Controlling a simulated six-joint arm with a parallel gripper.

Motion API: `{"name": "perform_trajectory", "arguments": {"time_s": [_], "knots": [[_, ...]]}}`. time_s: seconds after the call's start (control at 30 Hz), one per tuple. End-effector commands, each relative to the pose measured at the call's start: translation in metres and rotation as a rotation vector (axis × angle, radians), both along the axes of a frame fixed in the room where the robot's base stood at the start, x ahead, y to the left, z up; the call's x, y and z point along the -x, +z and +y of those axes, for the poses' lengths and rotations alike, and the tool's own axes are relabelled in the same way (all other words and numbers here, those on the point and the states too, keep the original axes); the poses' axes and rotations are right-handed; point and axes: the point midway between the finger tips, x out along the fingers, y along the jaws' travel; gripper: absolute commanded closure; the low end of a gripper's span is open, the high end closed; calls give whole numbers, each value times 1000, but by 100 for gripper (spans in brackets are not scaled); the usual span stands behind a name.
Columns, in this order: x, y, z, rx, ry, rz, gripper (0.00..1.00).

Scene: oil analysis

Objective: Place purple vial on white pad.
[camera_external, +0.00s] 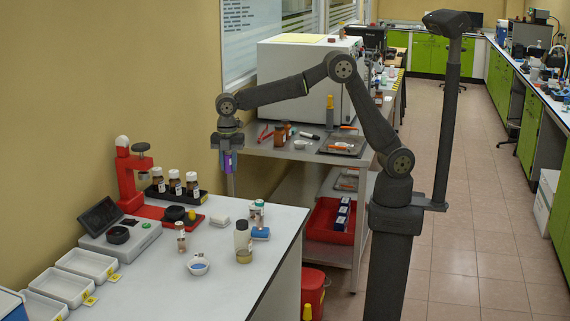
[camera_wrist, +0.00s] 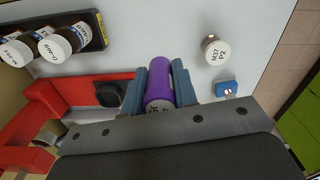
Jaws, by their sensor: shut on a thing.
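My gripper (camera_external: 228,172) is shut on the purple vial (camera_external: 227,161) and holds it high above the white table. In the wrist view the purple vial (camera_wrist: 160,84) lies between the two blue-grey fingers, and its labelled cap end is partly hidden by the gripper body. A small flat white block (camera_external: 219,221), which looks like the white pad, lies on the table below, right of the red stand. I cannot make it out in the wrist view.
Brown vials in a black rack (camera_external: 174,192) and a red stand (camera_external: 132,178) are on the left. The front of the table is fairly clear.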

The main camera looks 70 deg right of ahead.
Motion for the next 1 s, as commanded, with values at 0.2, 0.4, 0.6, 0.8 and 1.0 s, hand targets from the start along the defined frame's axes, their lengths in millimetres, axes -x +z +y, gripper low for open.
{"name": "perform_trajectory", "arguments": {"time_s": [0.2, 0.4, 0.6, 0.8, 1.0], "knots": [[4, -27, 43, 1, 5, 2, 96], [7, -54, 87, 1, 4, 1, 96], [9, -67, 111, 0, 2, -1, 96], [9, -81, 113, 1, 0, 1, 96], [9, -108, 113, 0, 0, 0, 96]]}}
